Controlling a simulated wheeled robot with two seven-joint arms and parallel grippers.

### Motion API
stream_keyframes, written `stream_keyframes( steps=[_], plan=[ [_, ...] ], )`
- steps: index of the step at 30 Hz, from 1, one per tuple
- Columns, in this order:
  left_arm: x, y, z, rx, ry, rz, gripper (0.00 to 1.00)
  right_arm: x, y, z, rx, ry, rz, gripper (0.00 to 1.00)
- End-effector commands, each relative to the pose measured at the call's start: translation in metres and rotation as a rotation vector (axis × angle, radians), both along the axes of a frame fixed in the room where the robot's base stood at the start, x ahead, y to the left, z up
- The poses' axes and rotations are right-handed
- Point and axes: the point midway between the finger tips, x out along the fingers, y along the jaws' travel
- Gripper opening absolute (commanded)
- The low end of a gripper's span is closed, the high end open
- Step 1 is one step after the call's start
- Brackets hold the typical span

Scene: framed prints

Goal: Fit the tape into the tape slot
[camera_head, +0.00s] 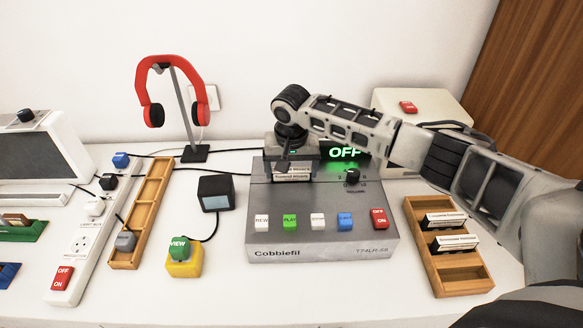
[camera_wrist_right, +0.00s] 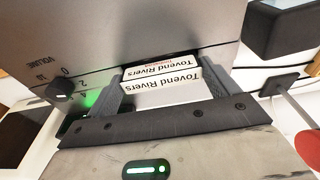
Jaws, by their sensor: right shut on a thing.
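My right gripper (camera_head: 292,172) is over the upper left part of the grey tape player (camera_head: 318,248), pointing down. It is shut on a white tape (camera_head: 292,176). In the right wrist view the tape (camera_wrist_right: 160,90), labelled "Tovend Rivers", sits between the two fingers, close against the player's top panel (camera_wrist_right: 110,38). The tape slot itself is hidden by the gripper and tape, so I cannot tell how far the tape is in it. The green display reads "OFF". My left gripper is not in view.
A wooden rack (camera_head: 457,284) with two tapes (camera_head: 445,220) stands right of the player. A small black screen box (camera_head: 215,193), a yellow button box (camera_head: 184,262) and a red headphone on a stand (camera_head: 195,155) are to the left. A cream box (camera_head: 425,112) is behind my right arm.

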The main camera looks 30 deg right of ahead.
Motion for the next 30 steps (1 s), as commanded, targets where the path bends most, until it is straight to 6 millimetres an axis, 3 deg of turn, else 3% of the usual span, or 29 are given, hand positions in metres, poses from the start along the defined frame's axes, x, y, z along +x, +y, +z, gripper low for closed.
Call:
stream_keyframes(
  steps=[3,4,5,13,17,30],
  plan=[
    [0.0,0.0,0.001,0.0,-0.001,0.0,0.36,0.0,0.0,-0.003,0.0,0.0,0.0,0.63],
    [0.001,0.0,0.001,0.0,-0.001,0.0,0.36,0.0,0.0,-0.003,0.0,0.0,0.0,0.92],
    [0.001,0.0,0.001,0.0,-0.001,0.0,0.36,0.0,0.0,-0.003,0.0,0.0,0.0,1.0],
    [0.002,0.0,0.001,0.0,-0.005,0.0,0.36,0.0,0.0,-0.001,0.0,-0.001,0.0,1.0],
    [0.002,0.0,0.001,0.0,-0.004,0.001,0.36,0.0,0.001,0.011,0.002,-0.003,-0.001,1.0],
    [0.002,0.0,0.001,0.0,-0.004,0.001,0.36,-0.012,0.007,0.098,0.001,-0.003,0.0,1.0]
  ],
)
